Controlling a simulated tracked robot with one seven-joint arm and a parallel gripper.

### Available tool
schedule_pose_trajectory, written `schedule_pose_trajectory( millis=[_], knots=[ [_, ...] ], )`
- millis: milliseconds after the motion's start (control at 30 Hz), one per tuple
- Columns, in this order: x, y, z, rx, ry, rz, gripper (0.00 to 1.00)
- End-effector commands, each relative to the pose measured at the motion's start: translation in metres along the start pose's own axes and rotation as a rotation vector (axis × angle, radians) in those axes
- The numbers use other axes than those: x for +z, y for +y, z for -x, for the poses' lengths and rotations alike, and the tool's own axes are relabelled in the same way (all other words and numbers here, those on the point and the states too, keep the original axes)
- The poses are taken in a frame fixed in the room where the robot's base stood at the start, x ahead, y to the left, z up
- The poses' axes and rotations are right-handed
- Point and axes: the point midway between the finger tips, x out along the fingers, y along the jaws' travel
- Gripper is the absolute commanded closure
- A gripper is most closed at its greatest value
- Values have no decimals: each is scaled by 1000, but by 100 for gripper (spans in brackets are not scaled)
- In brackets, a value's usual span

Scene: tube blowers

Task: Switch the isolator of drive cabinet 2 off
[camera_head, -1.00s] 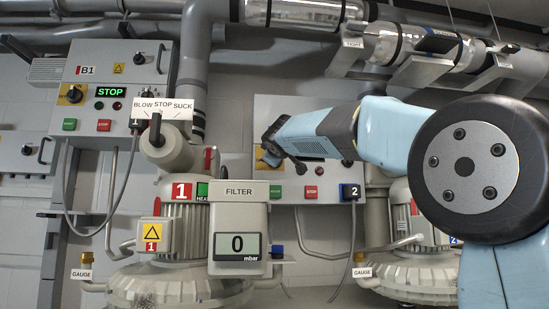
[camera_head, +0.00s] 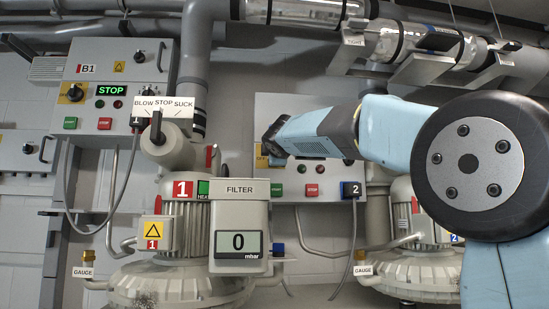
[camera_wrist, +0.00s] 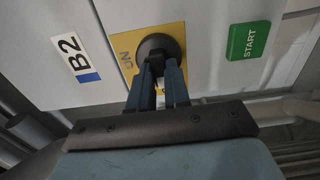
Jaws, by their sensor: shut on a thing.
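Drive cabinet 2 (camera_head: 290,110) is a grey box on the wall in the middle of the head view, with a blue 2 plug at its lower right. In the wrist view its label B2 (camera_wrist: 75,58) shows on the left. Its isolator (camera_wrist: 158,45) is a round black knob on a yellow plate (camera_wrist: 124,42) that reads ON, the rest of the plate's text being hidden. My gripper (camera_wrist: 158,68) is at the knob, with its two dark fingers shut on the knob's grip bar. In the head view my arm covers most of the isolator.
A green START button (camera_wrist: 248,41) sits to the right of the knob in the wrist view. Cabinet B1 (camera_head: 115,85) shows a green STOP display at left. Blower 1 (camera_head: 180,235) and the FILTER gauge box (camera_head: 240,205) stand in front of the wall.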

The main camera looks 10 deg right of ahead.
Motion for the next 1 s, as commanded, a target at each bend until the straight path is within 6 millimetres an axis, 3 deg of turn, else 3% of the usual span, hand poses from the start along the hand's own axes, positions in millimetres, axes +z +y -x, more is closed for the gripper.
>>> schedule_pose_trajectory(
  millis=[367,400,667,1000],
  knots=[
    [-3,-7,-2,-12,2,6,100],
    [-3,-7,-2,-12,2,6,82],
    [-2,-4,-1,-8,2,5,57],
    [-1,-2,2,-4,1,5,57]
  ],
)
